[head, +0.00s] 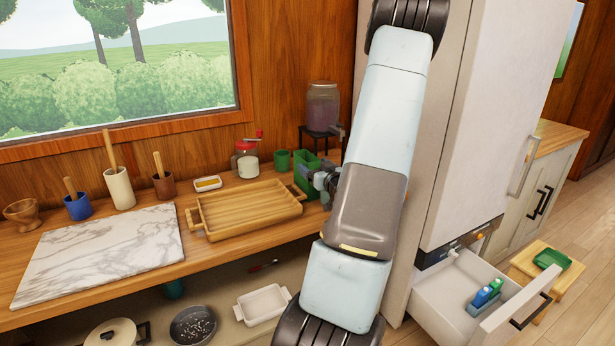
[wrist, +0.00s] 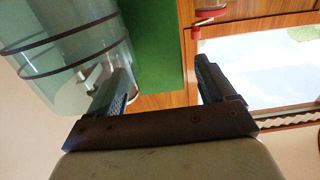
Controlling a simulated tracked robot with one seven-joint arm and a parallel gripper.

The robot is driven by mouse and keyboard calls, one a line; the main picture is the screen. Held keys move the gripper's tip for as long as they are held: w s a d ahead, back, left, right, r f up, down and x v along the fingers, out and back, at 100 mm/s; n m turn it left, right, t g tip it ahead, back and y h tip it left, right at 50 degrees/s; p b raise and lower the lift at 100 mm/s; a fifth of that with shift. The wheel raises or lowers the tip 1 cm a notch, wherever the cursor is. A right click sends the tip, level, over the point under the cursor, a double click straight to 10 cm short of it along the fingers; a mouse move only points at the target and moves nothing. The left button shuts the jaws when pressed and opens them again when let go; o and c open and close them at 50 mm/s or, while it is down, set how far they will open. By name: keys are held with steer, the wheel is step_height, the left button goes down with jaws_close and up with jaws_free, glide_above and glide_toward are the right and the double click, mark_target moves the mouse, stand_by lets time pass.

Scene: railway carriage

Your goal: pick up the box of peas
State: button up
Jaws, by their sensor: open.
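A green box (head: 305,163), which I take to be the box of peas, stands at the back of the wooden counter; no label is readable. My gripper (head: 318,180) is right in front of it in the head view and hides part of it. In the wrist view the green box (wrist: 155,45) shows as a plain green face beyond the fingers, nearer the left one and partly behind it. My gripper (wrist: 165,80) is open, with wide room between its fingers. I cannot tell whether a finger touches the box.
A drink dispenser (head: 323,105) stands close behind; its clear body (wrist: 70,45) is beside the left finger. A green cup (head: 282,160), a red-topped jar (head: 246,160) and a wooden tray (head: 245,210) are to the left. An open drawer (head: 450,295) juts out at right.

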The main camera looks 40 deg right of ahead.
steer(key=x, duration=0.4)
steer(key=shift+w+f, duration=0.1)
steer(key=shift+w, duration=0.1)
steer(key=shift+c, duration=0.2)
jaws_close()
stand_by(0.4)
